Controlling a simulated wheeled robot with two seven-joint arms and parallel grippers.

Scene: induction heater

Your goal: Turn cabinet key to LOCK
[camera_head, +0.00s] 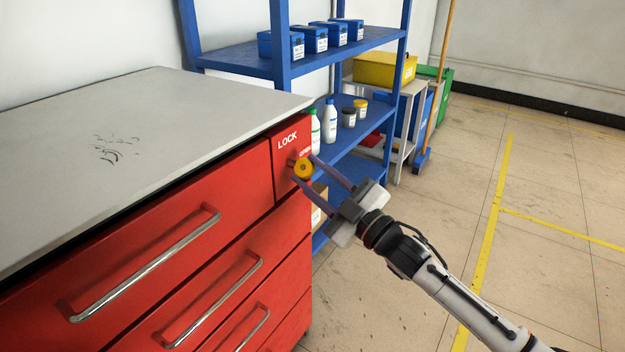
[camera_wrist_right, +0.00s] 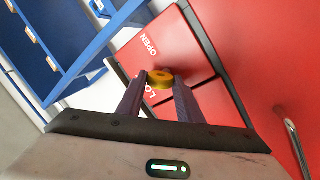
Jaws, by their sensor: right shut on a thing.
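The red cabinet (camera_head: 180,255) stands at the left in the head view, with a grey top. Its upper right corner panel carries the words LOCK and OPEN and a round yellow key (camera_head: 303,169). My right gripper (camera_head: 304,172) reaches in from the lower right, its two fingers on either side of the key. In the right wrist view the yellow key (camera_wrist_right: 160,79) sits between the fingertips, which are shut on it. The finger on one side partly covers the word LOCK there. The key's exact turn angle cannot be told. My left gripper is not in view.
A blue shelf (camera_head: 345,50) with blue boxes and bottles stands just behind the cabinet. Silver drawer handles (camera_head: 150,265) stick out from the cabinet front. A yellow box (camera_head: 384,69) on a stand and a broom are farther back. The floor at right is clear.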

